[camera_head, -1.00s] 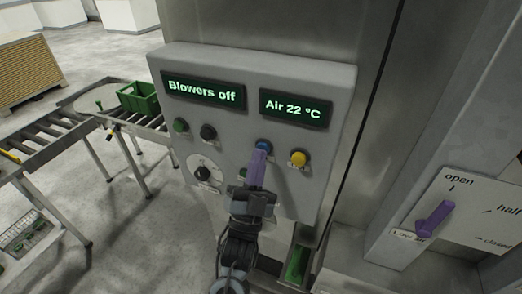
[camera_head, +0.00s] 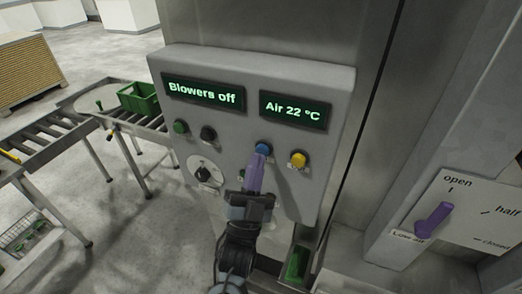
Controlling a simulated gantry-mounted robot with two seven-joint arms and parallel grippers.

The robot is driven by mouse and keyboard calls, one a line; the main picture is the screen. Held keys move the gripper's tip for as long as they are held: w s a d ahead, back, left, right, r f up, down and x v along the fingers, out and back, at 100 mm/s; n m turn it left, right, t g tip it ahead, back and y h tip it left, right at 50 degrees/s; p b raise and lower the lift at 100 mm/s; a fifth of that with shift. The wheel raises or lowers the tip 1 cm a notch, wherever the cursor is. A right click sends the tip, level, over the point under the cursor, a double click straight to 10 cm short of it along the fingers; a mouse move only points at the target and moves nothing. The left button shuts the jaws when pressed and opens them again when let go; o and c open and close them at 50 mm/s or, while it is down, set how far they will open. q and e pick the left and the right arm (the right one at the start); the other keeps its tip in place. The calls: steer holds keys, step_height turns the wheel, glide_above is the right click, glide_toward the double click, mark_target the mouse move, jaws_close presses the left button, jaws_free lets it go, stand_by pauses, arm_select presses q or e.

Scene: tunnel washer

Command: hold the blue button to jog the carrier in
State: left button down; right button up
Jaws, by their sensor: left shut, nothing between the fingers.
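The blue button (camera_head: 264,147) is on the grey control panel (camera_head: 270,72), between a black button (camera_head: 208,133) and a yellow button (camera_head: 299,159). My left gripper (camera_head: 259,156) is shut and empty. Its purple fingers point up at the blue button, with the tips just below it or at its lower edge; I cannot tell whether they touch it. The upper part of the button shows. The panel's displays read "Blowers off" and "Air 22 °C". My right gripper is not in view. The carrier cannot be made out for certain.
A green button (camera_head: 181,127) and a round dial (camera_head: 204,174) are on the panel's left. A purple lever (camera_head: 434,220) stands on an open/half/closed plate at the right. A green crate (camera_head: 139,98) sits on the roller conveyor (camera_head: 62,134) at the left.

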arm_select(q)
steer(key=shift+s+a, duration=0.2)
steer(key=shift+s, duration=0.15)
steer(key=shift+s, duration=0.1)
steer(key=shift+s+a+p, duration=0.3)
steer(key=shift+s+a, duration=0.05)
steer(key=shift+s, duration=0.35)
steer(key=shift+s+a+p, duration=0.3)
steer(key=shift+s+a, duration=0.1)
steer(key=shift+s, duration=0.35)
steer(key=shift+s+a+p, duration=0.3)
steer(key=shift+s+a, duration=0.05)
steer(key=shift+s, duration=0.35)
